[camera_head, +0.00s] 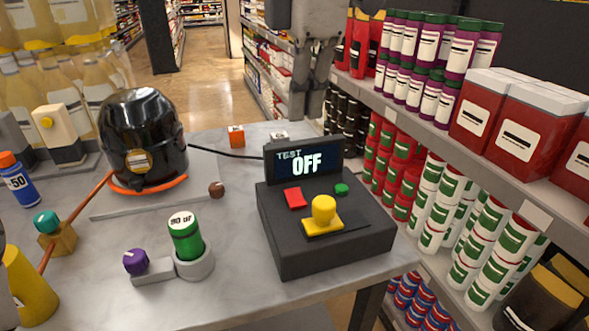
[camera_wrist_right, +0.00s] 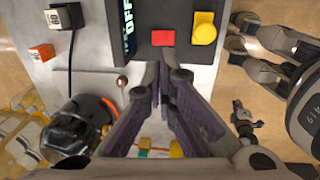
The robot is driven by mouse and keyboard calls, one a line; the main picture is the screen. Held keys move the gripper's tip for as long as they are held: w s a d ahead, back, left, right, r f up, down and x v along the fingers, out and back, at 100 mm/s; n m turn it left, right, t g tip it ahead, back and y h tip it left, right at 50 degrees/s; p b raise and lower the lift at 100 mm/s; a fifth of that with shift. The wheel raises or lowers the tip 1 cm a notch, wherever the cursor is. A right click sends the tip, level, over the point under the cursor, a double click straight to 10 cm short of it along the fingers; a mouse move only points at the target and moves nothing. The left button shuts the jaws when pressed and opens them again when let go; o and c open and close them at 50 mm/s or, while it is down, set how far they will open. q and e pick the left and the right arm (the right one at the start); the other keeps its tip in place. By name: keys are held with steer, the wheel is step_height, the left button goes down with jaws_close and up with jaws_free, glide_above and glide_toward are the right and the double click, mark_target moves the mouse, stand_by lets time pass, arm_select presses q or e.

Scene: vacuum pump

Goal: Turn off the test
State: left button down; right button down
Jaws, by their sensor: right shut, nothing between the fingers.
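The dark control box (camera_head: 325,250) stands on the table's right part. Its display (camera_head: 304,160) reads "TEST OFF" in the head view. On its top are a red button (camera_head: 294,198), a small green button (camera_head: 341,189) and a yellow knob (camera_head: 324,207). In the right wrist view the red button (camera_wrist_right: 162,38) and yellow knob (camera_wrist_right: 204,34) are uncovered. My right gripper (camera_head: 308,108) hangs above the display's top edge in the head view. Its fingers (camera_wrist_right: 164,76) are shut and empty, below the red button in the wrist picture, with no contact visible. My left gripper is not in view.
A black pump vessel (camera_head: 145,135) with an orange ring stands at the back left. A green canister (camera_head: 185,236) sits in a grey holder beside a purple knob (camera_head: 136,262). Stocked shelves (camera_head: 440,130) flank the table's right side. Bare table lies left of the box.

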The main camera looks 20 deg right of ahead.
mark_target(298, 194)
steer(key=f, duration=0.4)
steer(key=w+f, duration=0.1)
steer(key=f, duration=0.9)
steer(key=shift+w+f, duration=0.15)
steer(key=shift+w, duration=0.25)
